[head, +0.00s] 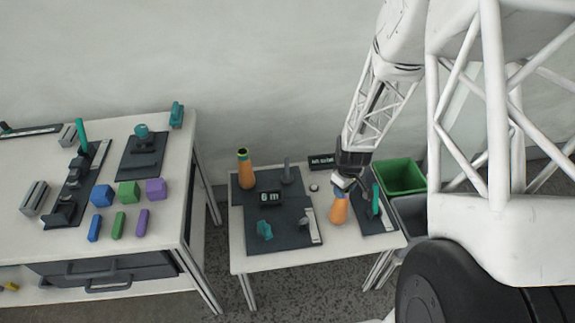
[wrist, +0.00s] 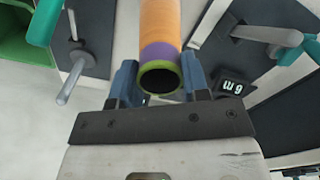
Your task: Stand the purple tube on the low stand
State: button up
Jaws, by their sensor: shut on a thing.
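My gripper (head: 345,184) is shut on an orange tube (head: 339,209) at the front right of the small table. In the wrist view this tube (wrist: 160,22) has a purple band and a green rim at its open end, between the fingers (wrist: 158,85). It looks roughly upright; I cannot tell whether its lower end touches the table. Another orange tube (head: 246,172) stands at the back left of the dark mat. A grey peg (head: 287,171) stands on that mat. Which fixture is the low stand is not clear.
A small display (head: 270,198) and a teal part (head: 265,230) sit on the mat. A teal upright (head: 375,199) stands right of the held tube. A green bin (head: 400,177) is beyond the table's right edge. The left table (head: 165,215) holds coloured blocks.

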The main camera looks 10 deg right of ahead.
jog(key=shift+f, duration=0.4)
dwell(0.5)
jog(key=o, duration=1.3)
jog(key=shift+r, duration=0.1)
jog(key=shift+r, duration=3.4)
notch_tip(320, 180, up, 8)
jog(key=shift+f, duration=0.1)
